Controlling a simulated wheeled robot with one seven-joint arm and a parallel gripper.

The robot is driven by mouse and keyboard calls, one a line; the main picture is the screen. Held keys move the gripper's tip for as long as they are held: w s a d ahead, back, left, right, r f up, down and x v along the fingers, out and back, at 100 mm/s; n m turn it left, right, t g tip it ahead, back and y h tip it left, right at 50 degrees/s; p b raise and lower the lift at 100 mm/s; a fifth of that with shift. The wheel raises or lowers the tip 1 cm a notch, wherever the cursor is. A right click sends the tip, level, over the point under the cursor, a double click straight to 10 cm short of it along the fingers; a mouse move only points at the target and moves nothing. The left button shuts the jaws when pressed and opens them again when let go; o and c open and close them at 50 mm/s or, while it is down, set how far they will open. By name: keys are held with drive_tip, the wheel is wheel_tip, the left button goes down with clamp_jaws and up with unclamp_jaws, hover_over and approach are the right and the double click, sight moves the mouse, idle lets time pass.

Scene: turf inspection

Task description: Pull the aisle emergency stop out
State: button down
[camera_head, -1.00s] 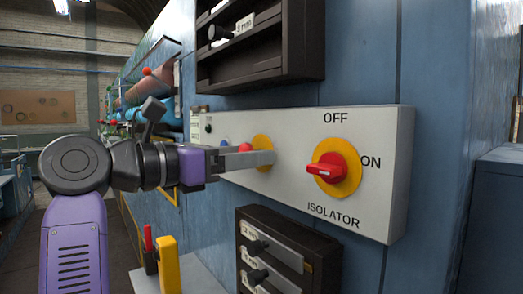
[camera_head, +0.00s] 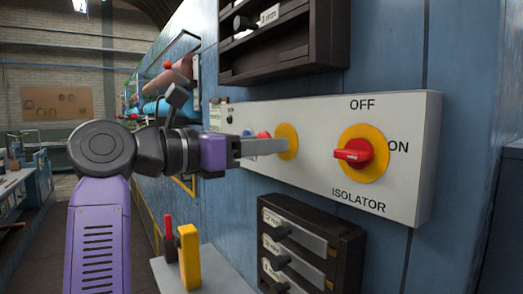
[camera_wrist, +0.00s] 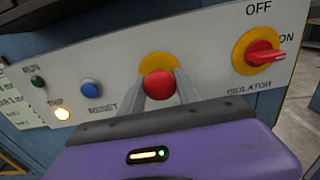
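The emergency stop is a red mushroom button (camera_wrist: 158,86) on a yellow disc (camera_head: 288,141), set in a light grey panel (camera_head: 409,112). In the wrist view the button sits between the two grey fingers of my gripper (camera_wrist: 161,88), one on each side and close against it. In the head view my gripper (camera_head: 262,147) reaches in from the left and covers part of the button. Its fingertips end in front of the yellow disc.
Right of the stop is a red isolator knob (camera_head: 354,153) pointing sideways. To the left are a blue RESET button (camera_wrist: 91,88), a lit TRIP lamp (camera_wrist: 62,113) and a dark green RUN lamp (camera_wrist: 38,81). Dark racks stand above (camera_head: 333,40) and below (camera_head: 345,235) the panel.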

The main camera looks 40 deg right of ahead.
drive_tip(key=shift+w+a, duration=0.1)
drive_tip(key=shift+a, duration=0.2)
drive_tip(key=c, duration=0.8)
unclamp_jaws()
drive_tip(key=shift+c, duration=0.2)
drive_tip(key=w+a+b, duration=0.1)
drive_tip(key=a+b, duration=0.1)
drive_tip(key=a, duration=0.5)
drive_tip(key=shift+w+a, duration=0.25)
drive_tip(key=shift+a, duration=0.1)
